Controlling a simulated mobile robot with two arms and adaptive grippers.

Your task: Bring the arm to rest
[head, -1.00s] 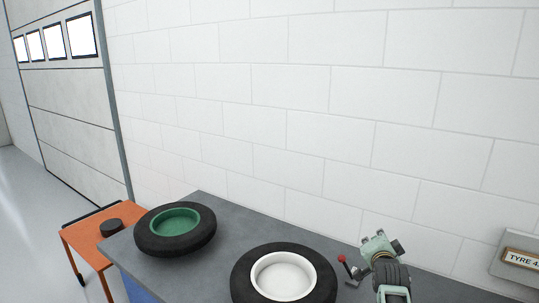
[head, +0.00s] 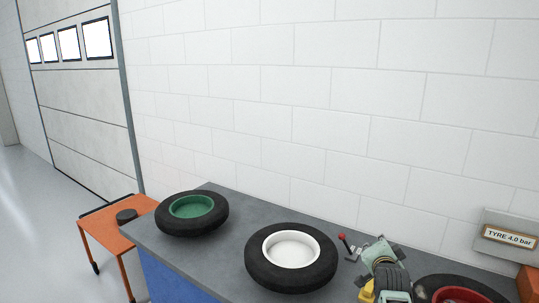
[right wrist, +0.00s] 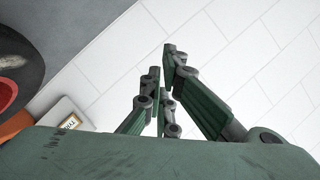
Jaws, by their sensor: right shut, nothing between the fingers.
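My right gripper (head: 378,252) is in the lower right of the head view, above the grey workbench. Its fingers also show in the right wrist view (right wrist: 163,75), closed together with nothing between them, against the white wall. My right arm comes up from the bottom edge of the head view. My left gripper is in neither current view.
On the workbench (head: 232,262) lie tyres with a green rim (head: 191,207), a white rim (head: 291,250) and a red rim (head: 455,295). A red-knobbed lever (head: 343,240) stands beside my gripper. A sign (head: 509,238) is on the wall. An orange cart (head: 108,232) stands left.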

